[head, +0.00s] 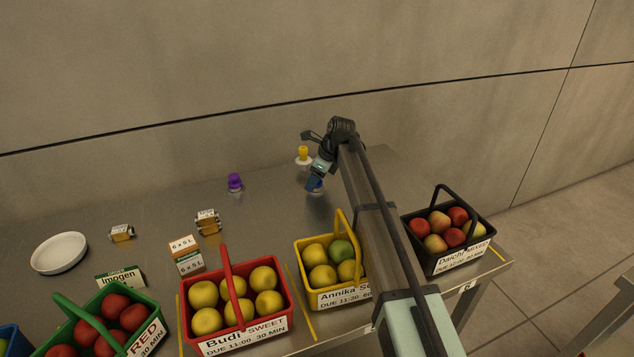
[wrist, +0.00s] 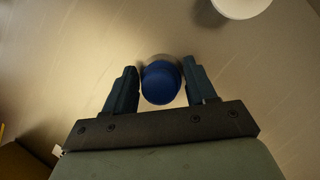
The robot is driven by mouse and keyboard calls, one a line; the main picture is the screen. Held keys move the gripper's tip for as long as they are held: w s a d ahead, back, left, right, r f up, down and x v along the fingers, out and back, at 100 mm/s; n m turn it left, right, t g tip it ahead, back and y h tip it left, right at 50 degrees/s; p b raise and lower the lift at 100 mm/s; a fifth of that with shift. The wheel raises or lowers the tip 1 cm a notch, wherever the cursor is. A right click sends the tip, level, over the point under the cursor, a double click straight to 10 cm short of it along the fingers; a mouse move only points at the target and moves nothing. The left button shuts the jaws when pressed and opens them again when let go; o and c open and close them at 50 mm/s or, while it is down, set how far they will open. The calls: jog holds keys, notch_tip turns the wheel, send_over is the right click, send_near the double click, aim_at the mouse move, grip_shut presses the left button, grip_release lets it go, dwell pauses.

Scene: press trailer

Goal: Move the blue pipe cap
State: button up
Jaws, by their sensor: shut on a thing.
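The blue pipe cap (wrist: 161,84) sits between the two dark fingers of my gripper (wrist: 162,88) in the wrist view, with a pale rounded part just behind it. In the head view, my gripper (head: 315,182) points down at the back of the steel table, and the blue cap is mostly hidden there. My gripper is shut on the cap. I cannot tell whether the cap is lifted clear of what is under it.
A yellow-topped piece on a white disc (head: 303,154) stands close behind my gripper. A purple cap (head: 235,182) is to the left. Fruit baskets, including a red one (head: 285,322), line the front edge. The table's middle is fairly clear.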

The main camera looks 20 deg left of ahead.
jog(key=shift+f, duration=0.15)
jog(key=o, duration=1.2)
jog(key=v, duration=1.4)
jog(key=shift+a, duration=0.15)
